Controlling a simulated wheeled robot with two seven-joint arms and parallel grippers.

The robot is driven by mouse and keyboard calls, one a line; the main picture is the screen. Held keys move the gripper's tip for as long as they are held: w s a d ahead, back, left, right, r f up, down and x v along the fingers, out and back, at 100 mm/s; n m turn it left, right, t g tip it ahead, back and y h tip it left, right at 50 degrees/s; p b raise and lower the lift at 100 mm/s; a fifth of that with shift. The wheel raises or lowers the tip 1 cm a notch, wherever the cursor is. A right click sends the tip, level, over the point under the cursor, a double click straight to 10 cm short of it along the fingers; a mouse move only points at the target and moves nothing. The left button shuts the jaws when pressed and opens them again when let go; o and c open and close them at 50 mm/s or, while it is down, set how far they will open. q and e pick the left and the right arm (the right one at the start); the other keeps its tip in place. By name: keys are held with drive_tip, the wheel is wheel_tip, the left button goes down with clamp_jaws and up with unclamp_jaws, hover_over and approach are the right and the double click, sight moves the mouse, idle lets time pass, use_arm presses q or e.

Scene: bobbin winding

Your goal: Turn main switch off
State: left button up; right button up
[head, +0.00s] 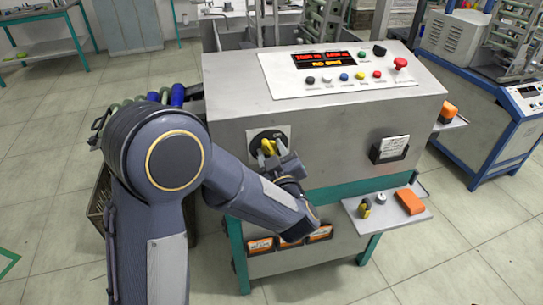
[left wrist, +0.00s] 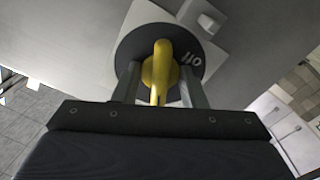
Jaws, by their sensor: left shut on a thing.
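The main switch is a yellow handle (head: 268,146) on a round black disc, mounted on a pale square plate on the front face of the grey machine (head: 330,125). In the left wrist view the yellow handle (left wrist: 160,75) lies between my two fingers, and the disc (left wrist: 130,52) carries a white "Off" marking to the right of the handle. My left gripper (head: 273,155) is shut on the handle, and it also shows in the left wrist view (left wrist: 160,92). Part of the disc is hidden behind the fingers. My right gripper is not in view.
A control panel (head: 345,92) with a lit red display, several coloured buttons and a red mushroom button (head: 400,64) is on top. A card holder (head: 392,149) is on the front face. A side shelf (head: 385,222) holds an orange item (head: 410,202). Floor is free at the lower right.

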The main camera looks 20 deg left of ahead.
use_arm(q)
drive_tip(key=shift+f+n+b, duration=0.15)
drive_tip(key=shift+n+b, duration=0.85)
drive_tip(key=shift+b, duration=0.2)
drive_tip(key=shift+n+b, duration=1.4)
drive_tip(key=shift+b, duration=0.5)
drive_tip(key=shift+n+b, duration=0.7)
drive_tip(key=shift+b, duration=0.05)
